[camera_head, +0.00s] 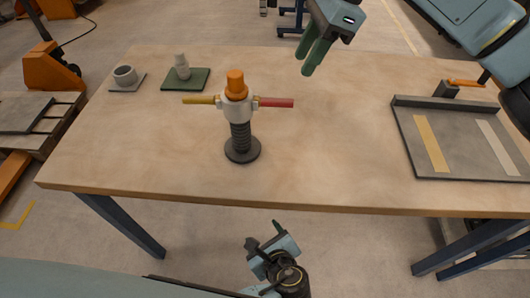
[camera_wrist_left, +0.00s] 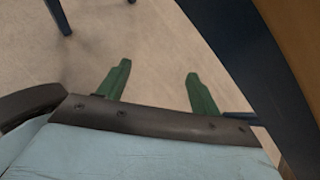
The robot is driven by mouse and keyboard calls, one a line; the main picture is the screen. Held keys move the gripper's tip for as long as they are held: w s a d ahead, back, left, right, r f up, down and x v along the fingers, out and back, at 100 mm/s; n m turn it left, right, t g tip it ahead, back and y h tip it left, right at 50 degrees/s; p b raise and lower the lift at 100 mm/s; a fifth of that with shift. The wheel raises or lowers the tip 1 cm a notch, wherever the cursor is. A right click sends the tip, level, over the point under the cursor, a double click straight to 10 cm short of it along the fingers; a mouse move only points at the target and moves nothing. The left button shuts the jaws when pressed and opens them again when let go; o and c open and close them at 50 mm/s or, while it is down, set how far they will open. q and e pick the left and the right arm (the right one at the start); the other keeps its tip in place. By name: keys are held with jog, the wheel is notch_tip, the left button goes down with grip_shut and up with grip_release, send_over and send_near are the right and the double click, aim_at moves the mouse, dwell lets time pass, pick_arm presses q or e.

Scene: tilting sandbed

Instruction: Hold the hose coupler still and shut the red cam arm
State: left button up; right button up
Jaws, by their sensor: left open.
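The hose coupler (camera_head: 237,108) stands upright on the wooden table, a pale body with an orange plug on top and a black ribbed hose (camera_head: 241,135) below on a round base. The red cam arm (camera_head: 277,103) sticks straight out to the right, a yellow cam arm (camera_head: 199,100) to the left. My left gripper (camera_head: 264,238) is low in front of the table edge, clear of the coupler; its green fingers are apart and empty in the left wrist view (camera_wrist_left: 158,70). My right gripper (camera_head: 305,65) is above the table's back, right of the coupler, its green fingers apart and empty.
The table (camera_head: 330,150) is clear around the coupler. A grey tray (camera_head: 408,140) with two strips lies at the right. A green pad (camera_head: 200,84) with a pale fitting and a grey ring (camera_head: 125,75) stand at the back left. The left wrist view shows floor and a dark table leg (camera_wrist_left: 235,55).

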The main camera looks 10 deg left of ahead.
pick_arm(q)
jog(key=d+r+y, duration=0.1)
jog(key=r, duration=0.4)
jog(key=r+t+y, duration=0.1)
jog(key=r, duration=0.3)
jog(key=d+r+t, duration=0.1)
jog(key=r, duration=0.4)
jog(key=shift+s+d+r+m+y, duration=0.3)
jog(key=shift+s+d+y, duration=0.05)
jog(key=shift+y, duration=0.05)
jog(key=m+t+y, duration=0.1)
jog(key=t+y, duration=0.2)
jog(key=y, duration=0.1)
send_near(235, 114)
notch_tip(235, 114, down, 5)
jog(key=w, duration=0.2)
jog(key=x, duration=1.3)
jog(key=shift+w+d, duration=0.1)
jog(key=shift+w, duration=0.2)
